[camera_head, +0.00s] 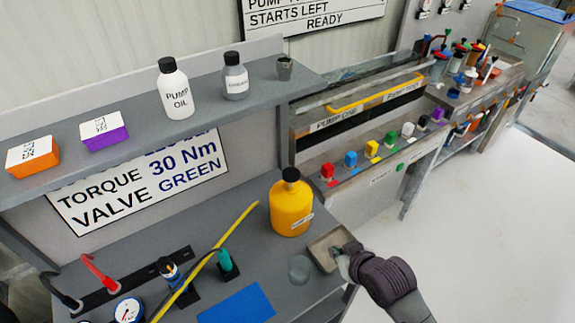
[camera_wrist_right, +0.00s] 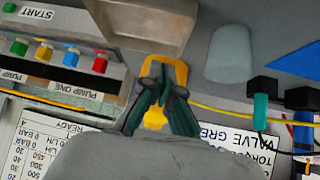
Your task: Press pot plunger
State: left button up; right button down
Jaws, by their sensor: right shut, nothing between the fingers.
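The yellow pot (camera_head: 291,212) stands upright on the grey bench, with its black plunger top (camera_head: 291,174) uncovered in the head view. In the right wrist view, a yellow body (camera_wrist_right: 154,112), apparently the pot, is partly hidden behind my fingers, and I cannot make out the black top there. My right gripper (camera_head: 340,252) is shut and empty, over a shallow tray (camera_head: 318,248) to the right of and nearer than the pot. Its fingers (camera_wrist_right: 163,75) also show closed in the wrist view. In the head view it is apart from the plunger top. My left gripper is not in view.
A translucent cup (camera_head: 299,268) stands beside the tray. A yellow rod (camera_head: 215,250), green-handled tool (camera_head: 226,262), gauge (camera_head: 127,311) and blue mat (camera_head: 237,306) occupy the bench left of the pot. A shelf (camera_head: 225,102) with bottles and boxes runs behind. Open floor lies right.

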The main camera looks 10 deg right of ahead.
jog(key=w+a+r+t+y, duration=0.1)
jog(key=w+r, duration=0.1)
jog(key=r, duration=0.4)
jog(key=w+a+r+n+t+y, duration=0.1)
jog(key=w+r+t, duration=0.1)
jog(key=r, duration=0.5)
jog(key=w+a+r+t+y, duration=0.1)
jog(key=w+r+t+y, duration=0.1)
jog(key=r, duration=0.4)
jog(key=shift+w+a+r+n, duration=0.25)
jog(key=shift+w+r+n, duration=0.15)
jog(key=shift+w, duration=0.1)
jog(key=p, duration=0.3)
send_over(296, 178)
notch_tip(296, 178, down, 2)
jog(key=shift+a+f, duration=0.1)
jog(key=shift+f, duration=0.05)
notch_tip(296, 178, down, 3)
jog(key=shift+r, duration=0.1)
jog(key=shift+s+f+p, duration=0.1)
jog(key=shift+f+p, duration=0.3)
jog(key=shift+f, duration=0.3)
jog(key=shift+f, duration=0.2)
